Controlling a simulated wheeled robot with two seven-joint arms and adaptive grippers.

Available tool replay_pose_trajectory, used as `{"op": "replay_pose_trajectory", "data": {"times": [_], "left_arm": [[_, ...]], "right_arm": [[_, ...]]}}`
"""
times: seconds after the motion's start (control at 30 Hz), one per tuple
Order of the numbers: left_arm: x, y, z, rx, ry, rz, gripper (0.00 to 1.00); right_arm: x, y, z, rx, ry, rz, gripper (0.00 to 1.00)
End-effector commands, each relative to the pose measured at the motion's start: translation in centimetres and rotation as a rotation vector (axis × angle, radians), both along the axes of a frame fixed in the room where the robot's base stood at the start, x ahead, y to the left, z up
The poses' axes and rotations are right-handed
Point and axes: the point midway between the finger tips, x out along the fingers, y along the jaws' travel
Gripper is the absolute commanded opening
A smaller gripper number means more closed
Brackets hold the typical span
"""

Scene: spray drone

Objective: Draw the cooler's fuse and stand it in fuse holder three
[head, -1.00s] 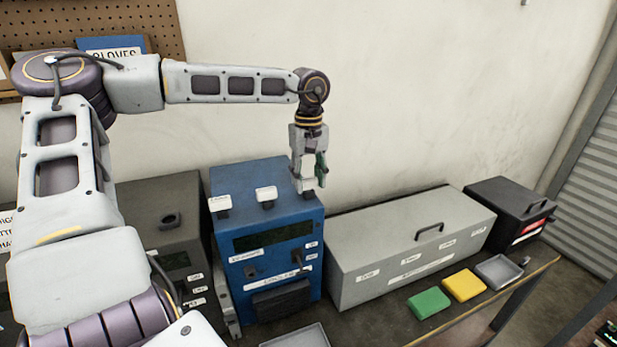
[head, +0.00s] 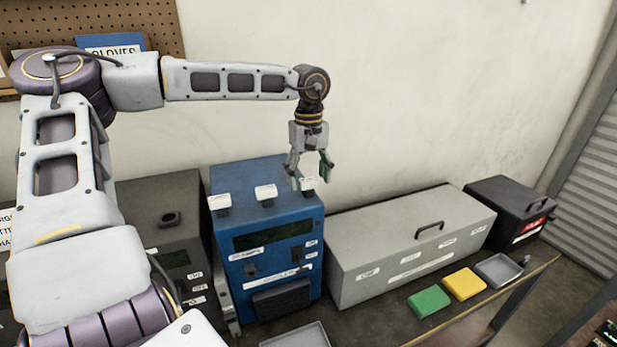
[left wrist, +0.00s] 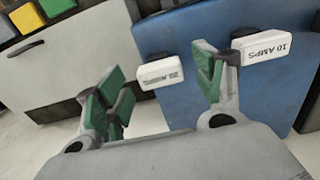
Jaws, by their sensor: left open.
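Three white-topped fuses stand in a row on top of a blue unit (head: 240,180): a left fuse (head: 219,202), a middle fuse (head: 265,192) and a right fuse (head: 307,183). My left gripper (head: 312,174) is open just above the right fuse, fingers pointing down. In the left wrist view, the right fuse (left wrist: 161,73) shows between the spread fingers, apart from both; its amps figure is hard to read. The middle fuse (left wrist: 264,47) reads 10 AMPS, partly behind one finger. I cannot tell from the labels which is the cooler's. My right gripper is out of view.
A long grey case (head: 400,235) with a handle stands right of the blue unit, a black box (head: 505,210) beyond it. Green (head: 429,302) and yellow (head: 464,284) pads and a small grey tray (head: 498,270) lie in front. A dark unit (head: 170,240) stands left.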

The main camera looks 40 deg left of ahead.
Motion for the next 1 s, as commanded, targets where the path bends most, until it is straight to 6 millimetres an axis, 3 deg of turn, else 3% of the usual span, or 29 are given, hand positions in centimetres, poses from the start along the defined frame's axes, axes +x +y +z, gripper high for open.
{"op": "replay_pose_trajectory", "data": {"times": [0.7,1.0], "left_arm": [[0.0,0.0,9.3,0.000,-0.001,0.001,0.69],[0.0,0.0,11.3,-0.001,0.000,0.000,0.69]], "right_arm": [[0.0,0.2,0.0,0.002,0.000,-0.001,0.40],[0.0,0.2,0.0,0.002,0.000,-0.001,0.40]]}}
